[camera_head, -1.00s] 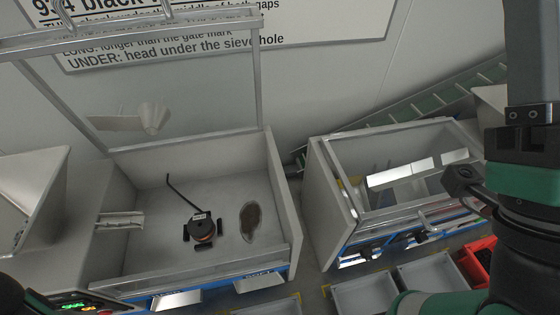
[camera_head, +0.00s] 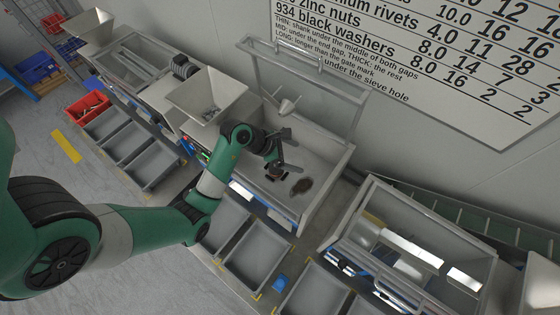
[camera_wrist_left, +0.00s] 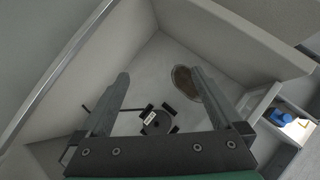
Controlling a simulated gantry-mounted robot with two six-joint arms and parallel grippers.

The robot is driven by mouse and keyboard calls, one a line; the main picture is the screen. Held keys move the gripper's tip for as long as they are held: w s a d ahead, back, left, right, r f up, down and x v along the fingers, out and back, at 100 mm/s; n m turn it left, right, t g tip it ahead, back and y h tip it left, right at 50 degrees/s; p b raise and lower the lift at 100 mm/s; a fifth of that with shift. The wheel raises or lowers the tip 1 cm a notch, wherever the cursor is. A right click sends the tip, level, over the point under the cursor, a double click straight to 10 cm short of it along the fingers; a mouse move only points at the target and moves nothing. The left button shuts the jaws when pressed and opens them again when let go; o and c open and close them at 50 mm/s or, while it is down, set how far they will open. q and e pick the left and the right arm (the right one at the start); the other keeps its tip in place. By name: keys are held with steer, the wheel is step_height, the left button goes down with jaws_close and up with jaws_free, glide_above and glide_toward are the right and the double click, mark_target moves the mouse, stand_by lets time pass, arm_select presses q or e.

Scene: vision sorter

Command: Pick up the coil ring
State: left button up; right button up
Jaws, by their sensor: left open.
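The coil ring (camera_wrist_left: 160,124), a round black piece with a small white label, black pads around it and a thin black rod or cable, lies on the floor of the open pale bin (camera_wrist_left: 115,60). My left gripper (camera_wrist_left: 160,80) is open, with its two fingers spread and nothing between their tips. The ring shows between the fingers, below the tips in the left wrist view. In the head view my left gripper (camera_head: 279,169) is over the bin and largely hides the ring. I cannot tell whether it touches. My right gripper is not in view.
A brown oval patch (camera_head: 301,186) lies beside the ring. The bin has walls and a raised clear lid frame (camera_head: 318,85) behind. A hopper (camera_head: 208,95) stands left, a second lidded bin (camera_head: 420,235) right. Grey trays (camera_head: 255,250) line the front.

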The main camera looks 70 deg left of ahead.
arm_select(q)
steer(key=s+a+n+g+y+p, duration=0.1)
steer(key=s+a+n+g+p, duration=0.3)
steer(key=s, duration=0.6)
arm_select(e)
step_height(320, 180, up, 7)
arm_select(q)
steer(key=m+t+b, duration=0.1)
steer(key=t+b, duration=0.1)
glide_above(273, 168)
steer(key=s, duration=0.2)
step_height(273, 168, down, 7)
steer(key=shift+w+r, duration=0.15)
steer(key=shift+r, duration=0.05)
steer(key=x, duration=0.2)
steer(key=b+x, duration=0.1)
steer(key=x, duration=0.1)
steer(key=shift+a+f, duration=0.1)
steer(key=shift+f, duration=0.6)
steer(key=shift+r, duration=0.1)
jaws_close()
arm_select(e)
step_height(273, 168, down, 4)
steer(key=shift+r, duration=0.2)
arm_select(q)
steer(key=shift+r, duration=0.15)
